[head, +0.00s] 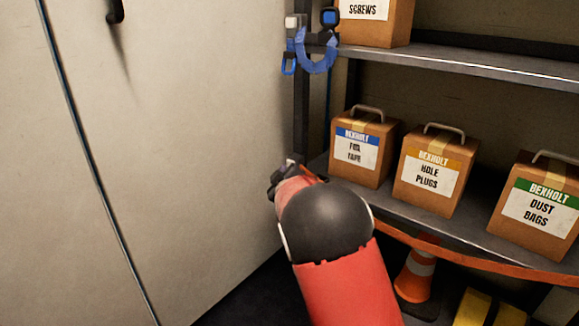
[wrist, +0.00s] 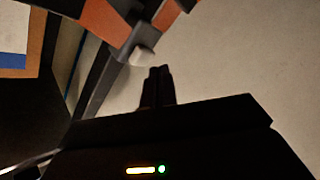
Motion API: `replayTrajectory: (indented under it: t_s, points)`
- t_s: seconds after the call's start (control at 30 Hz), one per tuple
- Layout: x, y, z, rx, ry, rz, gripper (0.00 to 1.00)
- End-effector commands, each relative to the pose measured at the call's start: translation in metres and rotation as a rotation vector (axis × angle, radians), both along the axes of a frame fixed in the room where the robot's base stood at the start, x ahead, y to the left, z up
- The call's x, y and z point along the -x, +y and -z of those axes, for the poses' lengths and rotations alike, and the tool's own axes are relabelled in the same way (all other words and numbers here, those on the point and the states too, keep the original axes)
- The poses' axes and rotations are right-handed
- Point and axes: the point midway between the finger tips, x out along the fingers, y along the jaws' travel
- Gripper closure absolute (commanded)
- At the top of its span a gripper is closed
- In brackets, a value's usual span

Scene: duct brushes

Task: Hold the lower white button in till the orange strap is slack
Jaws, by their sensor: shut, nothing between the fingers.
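The lower white button (wrist: 142,56) shows in the wrist view as a small pale block on a dark grey buckle (wrist: 133,40) at the shelf post. The orange strap (head: 475,260) runs along the front of the lower shelf in the head view, and a piece of it (wrist: 104,20) enters the buckle in the wrist view. I cannot tell how tight it is. My gripper (wrist: 160,70) is shut and empty, its fingertips just beside and below the button in the wrist picture. Contact is unclear. In the head view my arm hides most of the buckle.
An upper buckle with a white button (head: 291,21) and a blue strap (head: 318,62) hangs on the post. Several cartons, including one for hole plugs (head: 434,170), stand on the lower shelf. An orange cone (head: 417,268) stands below. A pale wall (head: 200,130) is at left.

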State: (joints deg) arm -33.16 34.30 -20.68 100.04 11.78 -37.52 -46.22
Motion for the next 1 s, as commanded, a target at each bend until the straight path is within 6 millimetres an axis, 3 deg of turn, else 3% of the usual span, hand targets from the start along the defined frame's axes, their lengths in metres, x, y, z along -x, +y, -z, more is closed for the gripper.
replayTrajectory:
  t_s: [0.5, 0.87, 1.0]
  points:
    - [0.036, 0.029, 0.0, 0.001, 0.0, -0.003, 1.0]
    - [0.039, 0.03, 0.0, -0.001, 0.001, -0.001, 1.0]
    - [0.044, 0.016, -0.014, -0.041, 0.04, 0.011, 1.0]
